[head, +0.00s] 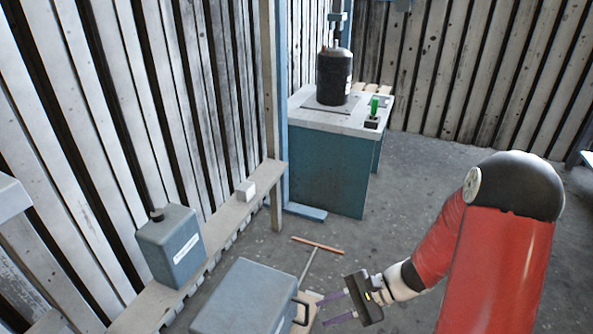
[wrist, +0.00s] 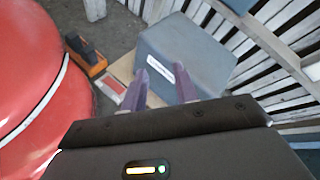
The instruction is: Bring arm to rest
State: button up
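My red arm reaches in from the right in the head view, bent at its black elbow. My gripper (head: 334,305) is at the lower middle, just right of a grey-blue box with a handle (head: 245,298). Its two purple fingers are spread apart with nothing visible between them. In the wrist view my gripper (wrist: 144,92) also shows its two fingers apart, with a grey-blue box (wrist: 190,60) bearing a white label beyond them. I cannot tell whether a fingertip touches the box.
A grey box with a label (head: 168,245) and a small white box (head: 246,190) stand on a ledge along the slatted wall. A teal workbench (head: 325,165) bears a black cylinder (head: 334,76). A T-handled tool (head: 316,245) lies near the gripper. Grey floor is open at the middle right.

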jog(key=s+d+r+n+t+h, duration=0.2)
jog(key=s+r+n+h, duration=0.1)
jog(key=r, duration=0.4)
jog(key=s+d+r+n+t+h, duration=0.2)
jog(key=s+d+r+n+h, duration=0.1)
jog(key=r, duration=0.4)
jog(key=s+d+r+n+t+h, duration=0.2)
jog(key=s+r+n+t+h, duration=0.1)
jog(key=r+h, duration=0.3)
jog(key=shift+s+d+r+n+h, duration=0.3)
jog(key=shift+s+r+n+h, duration=0.1)
jog(key=shift+s+r+n, duration=0.35)
